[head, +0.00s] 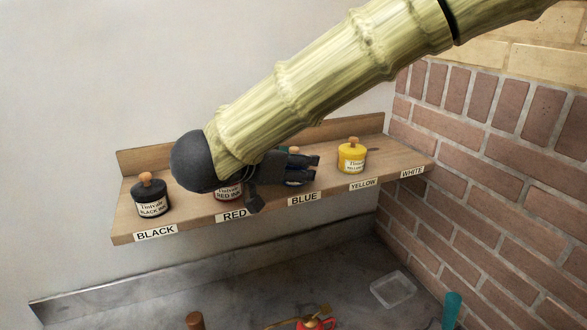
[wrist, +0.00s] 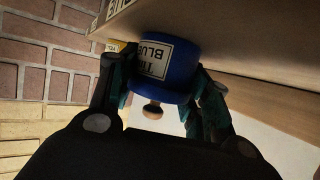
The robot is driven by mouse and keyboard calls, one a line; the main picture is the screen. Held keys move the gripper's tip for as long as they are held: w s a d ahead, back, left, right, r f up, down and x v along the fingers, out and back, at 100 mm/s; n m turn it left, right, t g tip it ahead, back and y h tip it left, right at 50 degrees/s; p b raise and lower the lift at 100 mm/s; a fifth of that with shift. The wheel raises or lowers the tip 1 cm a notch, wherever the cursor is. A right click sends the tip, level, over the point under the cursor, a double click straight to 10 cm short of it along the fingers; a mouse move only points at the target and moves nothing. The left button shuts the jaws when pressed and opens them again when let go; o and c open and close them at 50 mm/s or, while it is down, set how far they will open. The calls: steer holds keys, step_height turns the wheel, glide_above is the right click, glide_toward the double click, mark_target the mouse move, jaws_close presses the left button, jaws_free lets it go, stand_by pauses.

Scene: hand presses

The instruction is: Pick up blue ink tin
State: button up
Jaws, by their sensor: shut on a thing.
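The blue ink tin (wrist: 185,72) is between my gripper's fingers (wrist: 163,92) in the wrist view, with its label upside down and its wooden knob toward the palm. My gripper is shut on it. In the head view my gripper (head: 305,166) is over the shelf at the BLUE label, and my arm and gripper hide most or all of the tin. I cannot tell whether the tin still touches the shelf (head: 206,212).
On the shelf, the black ink tin (head: 151,197) stands at the left and the yellow ink tin (head: 351,157) at the right. The red ink tin (head: 229,192) is partly hidden behind my wrist. The WHITE place looks empty. A brick wall (head: 490,170) is at the right.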

mark_target(294, 148)
steer(key=shift+r, duration=0.1)
step_height(294, 148, up, 4)
steer(key=shift+f+b, duration=0.25)
steer(key=shift+b, duration=0.35)
steer(key=s+a+b, duration=0.1)
steer(key=s+a, duration=0.2)
steer(key=s, duration=0.4)
steer(key=s+a+r+b, duration=0.1)
steer(key=s+a+b, duration=0.1)
steer(key=s, duration=0.5)
steer(key=shift+s+a+r, duration=0.2)
steer(key=shift+s+a, duration=0.1)
steer(key=shift+a, duration=0.55)
steer(key=shift+a, duration=0.15)
